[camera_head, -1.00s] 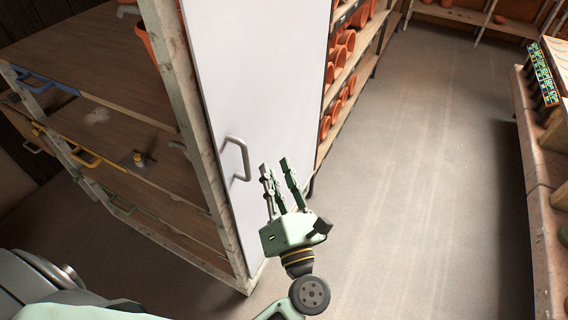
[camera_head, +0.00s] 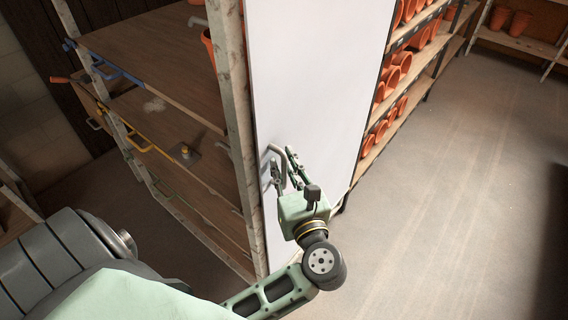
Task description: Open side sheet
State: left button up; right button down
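The side sheet (camera_head: 310,80) is a tall, plain white panel on the end of the wooden rack, close to its post. Its grey bar handle (camera_head: 265,164) is low on the sheet, near its left edge. My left gripper (camera_head: 287,165) is at the handle, with its fingers pointing up and apart. The fingers partly cover the handle's right side. I cannot tell whether they touch it or have the bar between them. My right gripper is not in view.
The wooden rack (camera_head: 233,85) has brown shelves (camera_head: 150,65) to the left of the sheet, with blue and yellow handles at their edges. Shelves with orange pots (camera_head: 392,80) stand behind on the right. The grey floor (camera_head: 460,190) at right is clear.

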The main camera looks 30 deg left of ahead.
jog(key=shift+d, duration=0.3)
pick_arm(q)
jog(key=shift+c, duration=0.6)
grip_shut()
jog(key=shift+a+f, duration=0.1)
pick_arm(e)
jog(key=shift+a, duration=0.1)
